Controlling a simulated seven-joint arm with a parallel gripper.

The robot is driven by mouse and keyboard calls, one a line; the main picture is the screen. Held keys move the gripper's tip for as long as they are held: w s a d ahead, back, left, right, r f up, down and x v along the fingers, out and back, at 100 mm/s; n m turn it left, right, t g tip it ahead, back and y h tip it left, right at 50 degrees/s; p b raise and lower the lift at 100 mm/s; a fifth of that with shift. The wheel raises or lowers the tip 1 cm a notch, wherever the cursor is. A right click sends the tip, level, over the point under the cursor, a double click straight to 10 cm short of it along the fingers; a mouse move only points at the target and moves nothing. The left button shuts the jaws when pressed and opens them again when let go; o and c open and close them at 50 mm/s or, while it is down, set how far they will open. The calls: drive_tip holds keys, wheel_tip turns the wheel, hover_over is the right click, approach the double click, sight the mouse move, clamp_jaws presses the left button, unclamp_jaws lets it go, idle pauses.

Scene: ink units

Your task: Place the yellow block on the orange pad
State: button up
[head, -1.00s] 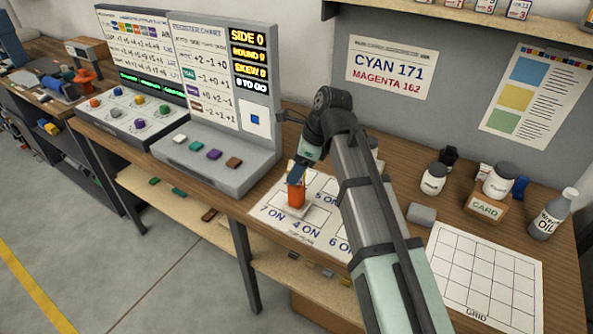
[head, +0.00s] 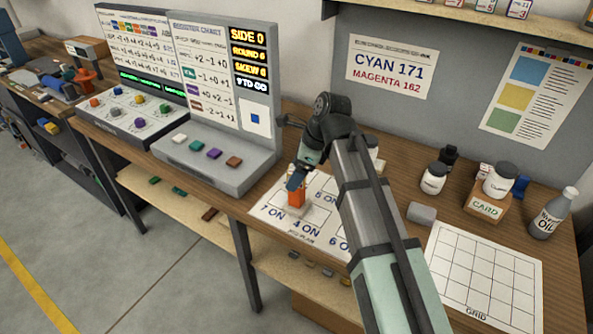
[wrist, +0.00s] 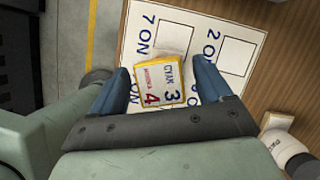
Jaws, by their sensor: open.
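An orange-sided unit (head: 296,198) stands on the white numbered sheet near the bench's front edge. In the wrist view its top label (wrist: 160,82) has a yellow border and reads "CYAN 3" and "MAGENTA 4". My gripper (head: 297,180) is right above and around it in the head view. In the wrist view my gripper's blue fingers (wrist: 160,85) are open, one on each side of the unit, with gaps visible. The arm hides part of the sheet. I cannot make out a separate yellow block or an orange pad on the bench.
The white sheet (head: 272,211) has numbered squares. A grey console (head: 225,180) with several coloured buttons stands to the left. A grid sheet (head: 500,262), a grey block (head: 421,213), white jars (head: 433,180) and an oil bottle (head: 548,216) are to the right. Small blocks lie on the lower shelf.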

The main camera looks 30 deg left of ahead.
drive_tip(key=shift+r, duration=0.1)
drive_tip(key=v, duration=1.2)
drive_tip(key=shift+d, duration=0.1)
